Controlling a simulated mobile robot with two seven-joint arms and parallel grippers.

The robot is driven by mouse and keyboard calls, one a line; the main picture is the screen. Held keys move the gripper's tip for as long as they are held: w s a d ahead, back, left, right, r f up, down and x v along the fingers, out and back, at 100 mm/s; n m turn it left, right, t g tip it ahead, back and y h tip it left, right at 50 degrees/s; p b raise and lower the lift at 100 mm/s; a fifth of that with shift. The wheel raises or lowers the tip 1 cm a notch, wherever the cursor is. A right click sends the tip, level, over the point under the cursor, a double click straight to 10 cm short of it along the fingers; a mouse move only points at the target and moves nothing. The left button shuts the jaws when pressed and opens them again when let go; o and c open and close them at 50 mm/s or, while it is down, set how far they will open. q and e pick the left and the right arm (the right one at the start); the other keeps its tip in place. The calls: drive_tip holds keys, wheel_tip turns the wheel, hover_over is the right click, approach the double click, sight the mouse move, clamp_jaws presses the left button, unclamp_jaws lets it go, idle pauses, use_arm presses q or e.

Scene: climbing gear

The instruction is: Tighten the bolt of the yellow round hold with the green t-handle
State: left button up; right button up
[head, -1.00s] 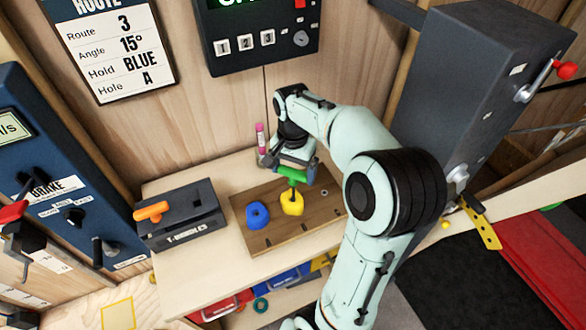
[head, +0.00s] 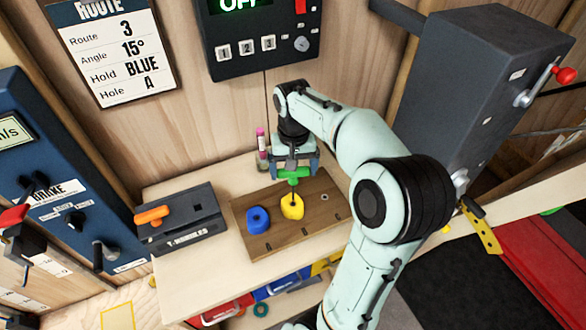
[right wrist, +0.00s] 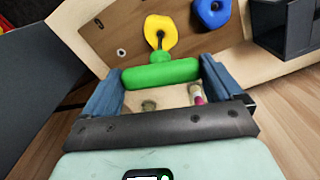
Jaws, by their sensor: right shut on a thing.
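The yellow round hold (head: 291,207) sits on the brown wooden board, right of a blue hold (head: 257,220). The green t-handle (head: 295,174) is above it, its thin shaft pointing down to the hold's middle. In the right wrist view the green bar (right wrist: 160,74) lies between the blue fingers and the shaft reaches the centre of the yellow hold (right wrist: 161,33). My right gripper (head: 293,167) is shut on the green bar; it also shows in the right wrist view (right wrist: 165,68). The bolt itself is hidden, so I cannot tell how deep the tip sits. My left gripper is out of view.
A dark T-handles box (head: 188,235) with an orange handle (head: 152,215) stands left of the board (head: 275,242). A pink-capped bottle (head: 261,145) stands behind the board. A dark panel (head: 260,38) reading OFF hangs on the wall. Colored bins sit below the bench.

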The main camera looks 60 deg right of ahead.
drive_tip(key=n, duration=0.5)
drive_tip(key=n+b, duration=0.1)
drive_tip(key=n, duration=0.3)
drive_tip(key=shift+n, duration=0.3)
drive_tip(key=n, duration=0.6)
drive_tip(key=o, duration=0.4)
drive_tip(key=c, duration=0.4)
drive_tip(key=shift+f+b, duration=0.6)
drive_tip(key=shift+f, duration=0.05)
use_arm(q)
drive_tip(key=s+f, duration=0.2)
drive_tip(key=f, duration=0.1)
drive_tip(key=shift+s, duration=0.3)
use_arm(e)
drive_tip(key=shift+r, duration=0.1)
